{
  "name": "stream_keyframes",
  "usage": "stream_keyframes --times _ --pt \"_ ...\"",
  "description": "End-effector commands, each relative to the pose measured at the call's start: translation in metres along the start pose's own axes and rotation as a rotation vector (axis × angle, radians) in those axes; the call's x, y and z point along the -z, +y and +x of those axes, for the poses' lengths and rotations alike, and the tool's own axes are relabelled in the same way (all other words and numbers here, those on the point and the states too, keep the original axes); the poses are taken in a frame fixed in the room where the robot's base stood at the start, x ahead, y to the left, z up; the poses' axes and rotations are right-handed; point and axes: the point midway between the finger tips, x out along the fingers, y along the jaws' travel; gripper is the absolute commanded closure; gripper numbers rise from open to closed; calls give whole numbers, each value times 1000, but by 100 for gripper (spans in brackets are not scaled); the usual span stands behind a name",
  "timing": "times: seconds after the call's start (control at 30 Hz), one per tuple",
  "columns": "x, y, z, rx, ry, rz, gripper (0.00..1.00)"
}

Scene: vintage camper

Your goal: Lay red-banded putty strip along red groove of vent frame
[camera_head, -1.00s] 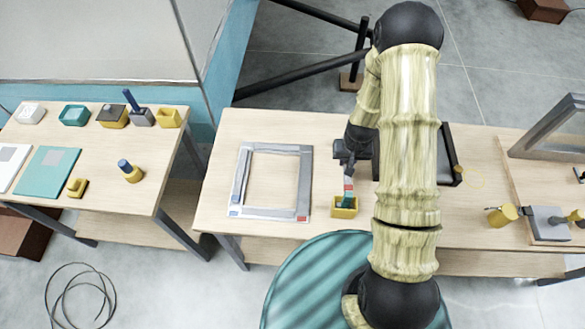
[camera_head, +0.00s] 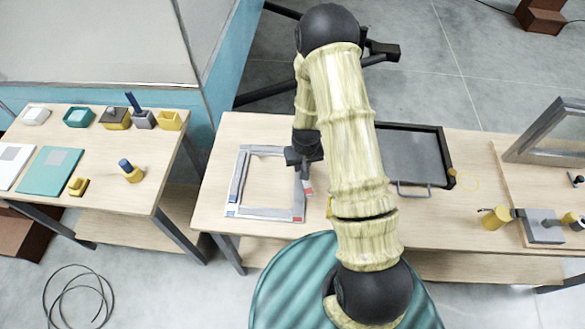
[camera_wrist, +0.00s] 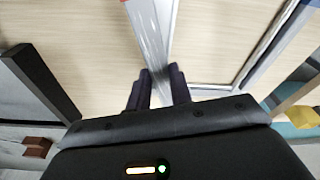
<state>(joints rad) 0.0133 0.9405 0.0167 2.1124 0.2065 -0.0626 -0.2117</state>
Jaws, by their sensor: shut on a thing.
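The grey vent frame (camera_head: 236,188) lies flat on the middle table, with a blue mark at its near left corner and a red mark (camera_head: 298,219) at its near right corner. My gripper (camera_head: 306,177) is over the frame's right side. It is shut on the putty strip, whose red-and-pale end (camera_head: 308,190) shows just below the fingers. In the wrist view, my fingers (camera_wrist: 159,85) are close together over a grey bar of the frame; the strip cannot be told clearly from it. I cannot tell whether the strip touches the frame.
A yellow tray (camera_head: 329,208) is mostly hidden behind my arm. A dark tray (camera_head: 412,158) lies to the right. A yellow-and-grey tool (camera_head: 540,225) and an upright grey frame (camera_head: 545,130) stand farther right. The left table (camera_head: 105,190) holds small boxes. The vent frame's opening is bare.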

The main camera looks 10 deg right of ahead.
Motion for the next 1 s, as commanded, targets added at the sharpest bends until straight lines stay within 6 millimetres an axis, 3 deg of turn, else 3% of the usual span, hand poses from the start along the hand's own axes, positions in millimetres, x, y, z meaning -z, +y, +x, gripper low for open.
stream_keyframes --times 0.4,0.7,1.0 --pt "0 0 0 -2 0 9 100" --pt "-5 -2 4 -47 0 305 100" --pt "-5 -1 4 -47 0 313 100"
